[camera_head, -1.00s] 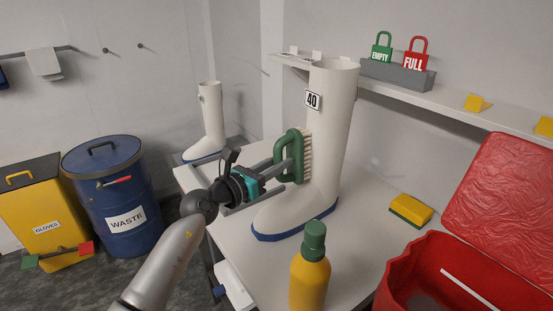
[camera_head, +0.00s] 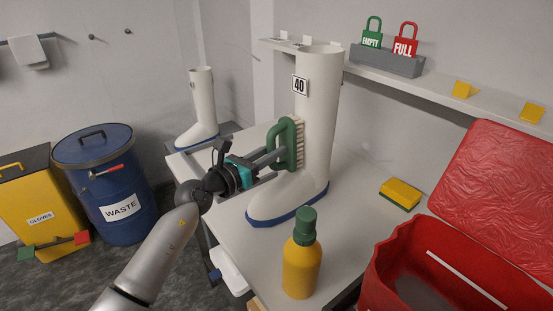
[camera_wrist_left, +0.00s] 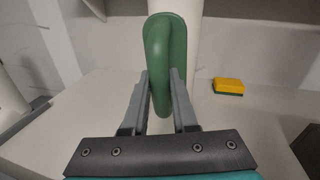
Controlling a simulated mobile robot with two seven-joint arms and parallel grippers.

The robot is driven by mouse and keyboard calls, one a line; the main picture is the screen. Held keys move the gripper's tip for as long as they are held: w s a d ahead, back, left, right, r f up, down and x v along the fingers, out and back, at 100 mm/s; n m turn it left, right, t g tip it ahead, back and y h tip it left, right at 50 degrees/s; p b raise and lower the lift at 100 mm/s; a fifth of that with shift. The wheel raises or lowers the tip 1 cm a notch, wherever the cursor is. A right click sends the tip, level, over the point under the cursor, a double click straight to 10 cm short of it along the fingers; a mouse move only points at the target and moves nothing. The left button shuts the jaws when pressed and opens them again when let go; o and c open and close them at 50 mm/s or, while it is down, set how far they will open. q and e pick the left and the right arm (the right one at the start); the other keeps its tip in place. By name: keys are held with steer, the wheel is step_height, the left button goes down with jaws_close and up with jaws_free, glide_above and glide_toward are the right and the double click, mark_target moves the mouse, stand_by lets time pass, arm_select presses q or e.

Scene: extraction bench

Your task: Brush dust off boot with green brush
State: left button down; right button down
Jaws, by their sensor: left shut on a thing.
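A tall white boot (camera_head: 318,110) with a blue sole and a "40" tag stands upright on the white bench. The green brush (camera_head: 287,142) is upright against the left side of the boot's shaft, its pale bristles facing the boot and seeming to touch it. My left gripper (camera_head: 280,153) is shut on the brush's green handle. In the left wrist view the brush (camera_wrist_left: 168,65) sits between the two fingers, with the boot (camera_wrist_left: 186,70) behind it. Any dust on the boot is too fine to make out. My right gripper is not in view.
A yellow bottle (camera_head: 301,265) stands at the bench front. A yellow-green sponge (camera_head: 400,193) and an open red container (camera_head: 430,260) are to the right. Another white boot (camera_head: 202,105) stands behind left. A shelf (camera_head: 430,92) with padlocks runs along the wall.

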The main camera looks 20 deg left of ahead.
arm_select(q)
steer(key=shift+w+a, duration=0.35)
steer(key=shift+a, duration=0.25)
steer(key=a+v, duration=0.1)
steer(key=v, duration=0.5)
steer(key=shift+w, duration=0.2)
steer(key=shift+a+b, duration=0.1)
steer(key=shift+b, duration=0.2)
steer(key=shift+a+b+v, duration=0.2)
steer(key=shift+b+v, duration=0.15)
steer(key=shift+v, duration=1.1)
steer(key=shift+w, duration=0.1)
